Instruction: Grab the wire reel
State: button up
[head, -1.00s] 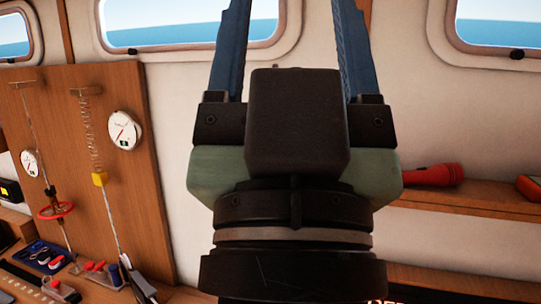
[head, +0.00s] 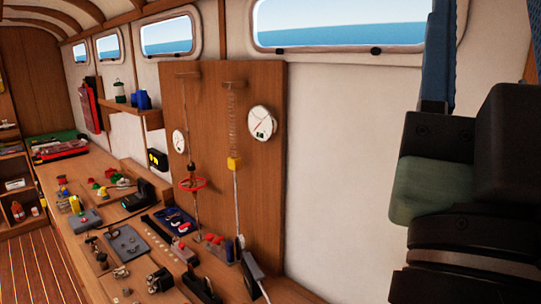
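I cannot make out a wire reel for certain among the small items in the head view. A pale coiled line (head: 122,182) lies on the bench at the left, too small to tell whether it is on a reel. My gripper (head: 488,20) is at the right edge, pointing up, with its fingertips cut off by the top of the frame. Its blue fingers stand apart with nothing seen between them. It is well to the right of the bench items.
A long wooden bench (head: 85,176) along the wall is crowded with small devices. An upright wooden panel (head: 262,190) carries a spring (head: 232,110), a red ring (head: 192,184) and a round dial (head: 262,123). A small shelf (head: 139,120) holds blue items. Wooden floor shows at lower left.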

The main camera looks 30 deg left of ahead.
aim_at(62, 179)
jog(key=j+u, duration=0.25)
jog(key=u, duration=0.2)
jog(key=i+j+u, duration=0.15)
jog(key=u, duration=0.3)
jog(key=i+j+u, duration=0.15)
jog(key=u, duration=0.3)
jog(key=i+j+u, duration=0.2)
jog(key=i+j, duration=0.15)
jog(key=i+j+u, duration=0.2)
jog(key=i, duration=0.4)
jog(key=i+j+u, duration=0.25)
jog(key=i, duration=0.25)
jog(key=i+j, duration=0.1)
jog(key=i, duration=0.3)
jog(key=i+j, duration=0.1)
jog(key=i, duration=0.3)
